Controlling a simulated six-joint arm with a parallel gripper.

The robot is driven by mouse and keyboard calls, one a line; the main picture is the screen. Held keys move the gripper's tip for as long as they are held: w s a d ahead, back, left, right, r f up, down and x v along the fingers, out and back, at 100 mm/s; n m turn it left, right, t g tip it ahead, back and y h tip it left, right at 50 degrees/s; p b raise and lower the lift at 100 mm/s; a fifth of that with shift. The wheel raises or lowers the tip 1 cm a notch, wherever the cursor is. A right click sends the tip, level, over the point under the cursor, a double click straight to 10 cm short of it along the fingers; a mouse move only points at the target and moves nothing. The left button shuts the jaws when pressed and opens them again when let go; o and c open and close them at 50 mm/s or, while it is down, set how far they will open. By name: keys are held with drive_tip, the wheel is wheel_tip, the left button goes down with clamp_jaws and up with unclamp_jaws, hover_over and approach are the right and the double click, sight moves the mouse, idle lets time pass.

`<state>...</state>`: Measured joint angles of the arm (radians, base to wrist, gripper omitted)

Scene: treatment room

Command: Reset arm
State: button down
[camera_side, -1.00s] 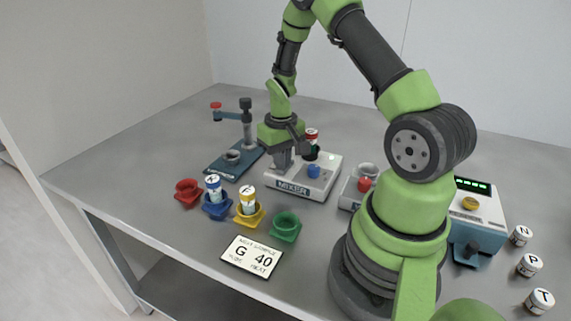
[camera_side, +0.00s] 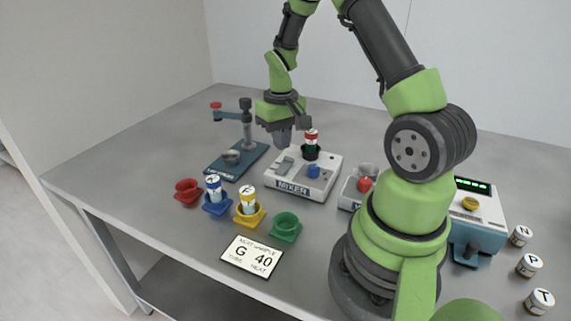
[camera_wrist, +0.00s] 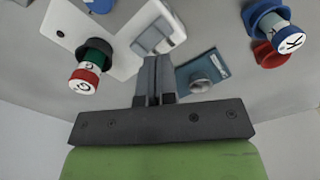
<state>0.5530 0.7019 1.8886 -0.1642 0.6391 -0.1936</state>
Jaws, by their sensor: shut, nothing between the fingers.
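My gripper (camera_side: 283,137) is shut and empty. It hangs in the air above the left part of the white mixer (camera_side: 289,188). In the wrist view, my gripper (camera_wrist: 156,62) shows its fingers together with nothing between them. A red-capped vial with a green body (camera_side: 311,142) stands upright in the mixer's dark holder. It also shows in the wrist view, at the left, as a red-rimmed cap marked G (camera_wrist: 83,85).
A blue press stand (camera_side: 222,163) is left of the mixer. Red (camera_side: 188,192), blue (camera_side: 217,207), yellow (camera_side: 250,219) and green (camera_side: 285,228) holders line the front; blue and yellow hold vials. A G 40 card (camera_side: 252,257) lies in front. Several capped jars (camera_side: 529,265) stand right.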

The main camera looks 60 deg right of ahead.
drive_tip(key=shift+r, duration=0.75)
drive_tip(key=shift+a+r, duration=0.1)
drive_tip(key=shift+r, duration=0.1)
drive_tip(key=s+a+r+n+t, duration=0.1)
drive_tip(key=s+a+r+t, duration=0.1)
drive_tip(key=a+r, duration=0.55)
drive_tip(key=s+a+r+t, duration=0.3)
drive_tip(key=a+r, duration=0.3)
drive_tip(key=r, duration=0.3)
drive_tip(key=s+a+r+n+t+y, duration=0.1)
drive_tip(key=s+a+r+t+y, duration=0.1)
drive_tip(key=s+a, duration=0.3)
drive_tip(key=shift+s+a, duration=0.25)
drive_tip(key=shift+s, duration=0.85)
